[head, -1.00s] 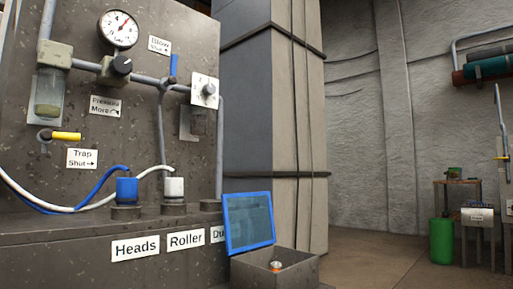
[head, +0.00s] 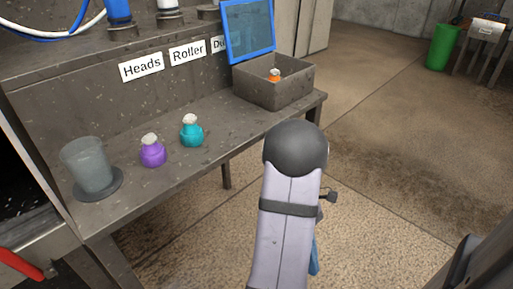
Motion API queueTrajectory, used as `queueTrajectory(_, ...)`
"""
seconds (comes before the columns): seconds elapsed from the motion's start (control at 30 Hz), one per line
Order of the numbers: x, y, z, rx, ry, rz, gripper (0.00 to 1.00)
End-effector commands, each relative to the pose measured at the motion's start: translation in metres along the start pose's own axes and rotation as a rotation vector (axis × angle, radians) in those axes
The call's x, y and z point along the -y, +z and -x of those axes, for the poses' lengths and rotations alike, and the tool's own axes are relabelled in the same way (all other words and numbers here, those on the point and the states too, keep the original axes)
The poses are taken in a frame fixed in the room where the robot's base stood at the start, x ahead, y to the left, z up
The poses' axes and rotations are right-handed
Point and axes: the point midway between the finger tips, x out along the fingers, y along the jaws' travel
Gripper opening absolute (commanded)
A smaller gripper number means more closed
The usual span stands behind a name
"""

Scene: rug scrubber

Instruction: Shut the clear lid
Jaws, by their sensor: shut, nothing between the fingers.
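The clear lid (head: 247,28) has a blue frame and stands open, tilted up at the left back edge of a grey box (head: 273,93). The lid's top edge is cut off by the picture. The box is open at the top, and a small orange item with a pale top (head: 274,76) is inside it. My arm rises from the bottom of the head view, in front of the bench and to the right of the box's near side. My gripper's fingers do not show; the arm hides what lies behind it.
On the bench (head: 205,170) stand a teal flask (head: 191,131), a purple flask (head: 152,152) and a grey cup (head: 90,168), left of the box. Hoses and fittings are above. Floor right of the bench is open, with a green bin (head: 442,47) far off.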

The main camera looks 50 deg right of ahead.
Motion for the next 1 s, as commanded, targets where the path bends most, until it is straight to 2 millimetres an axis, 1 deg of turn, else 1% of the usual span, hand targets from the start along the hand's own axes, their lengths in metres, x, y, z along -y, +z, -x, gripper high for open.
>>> queueTrajectory(0.03,-0.009,0.028,0.024,0.024,0.074,0.015,0.00)
queueTrajectory(0.1,-0.028,0.057,0.044,0.065,0.175,0.041,0.00)
queueTrajectory(0.17,-0.043,0.081,0.063,0.102,0.257,0.066,0.00)
queueTrajectory(0.2,-0.052,0.096,0.076,0.127,0.310,0.082,0.00)
queueTrajectory(0.27,-0.064,0.117,0.097,0.162,0.385,0.104,0.00)
queueTrajectory(0.3,-0.071,0.132,0.112,0.185,0.432,0.118,0.00)
queueTrajectory(0.33,-0.076,0.142,0.124,0.201,0.467,0.128,0.00)
queueTrajectory(0.4,-0.086,0.165,0.152,0.236,0.543,0.145,0.00)
queueTrajectory(0.47,-0.092,0.182,0.176,0.258,0.600,0.154,0.00)
queueTrajectory(0.5,-0.094,0.192,0.191,0.268,0.632,0.154,0.00)
queueTrajectory(0.57,-0.097,0.206,0.212,0.272,0.675,0.144,0.00)
queueTrajectory(0.6,-0.098,0.213,0.226,0.269,0.700,0.133,0.00)
queueTrajectory(0.7,-0.097,0.228,0.258,0.239,0.746,0.080,0.00)
queueTrajectory(0.83,-0.091,0.238,0.291,0.154,0.769,-0.035,0.00)
queueTrajectory(1.0,-0.078,0.239,0.325,0.000,0.744,-0.239,0.00)
